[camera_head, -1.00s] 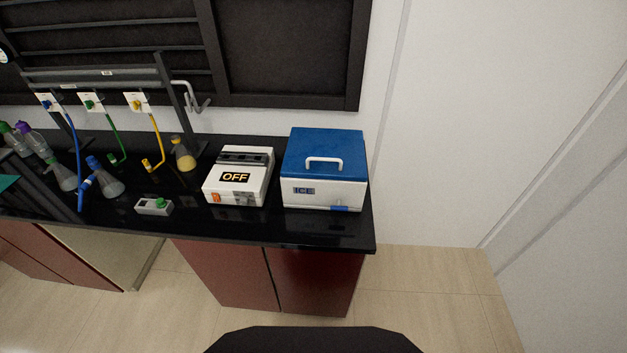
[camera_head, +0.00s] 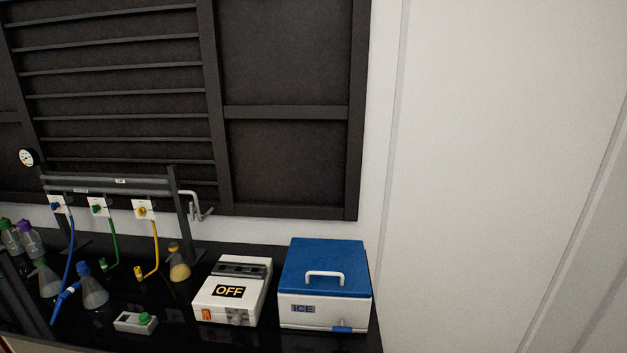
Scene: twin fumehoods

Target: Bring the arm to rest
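Neither of my grippers nor my arms shows in the head view. The black bench top (camera_head: 190,318) runs along the lower left, below the dark panelled frame on the wall. On it stand a white box marked OFF (camera_head: 231,292) and, to its right, a white ice box with a blue lid and a white handle (camera_head: 325,286). The lid is closed. What lies below the bench's front edge is out of view.
Several flasks (camera_head: 94,291) and coloured hoses stand at the left, under a grey rail with valves (camera_head: 110,183). A small grey device with a green knob (camera_head: 137,322) lies in front. A round gauge (camera_head: 28,157) is on the frame. Bare white wall (camera_head: 480,180) fills the right.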

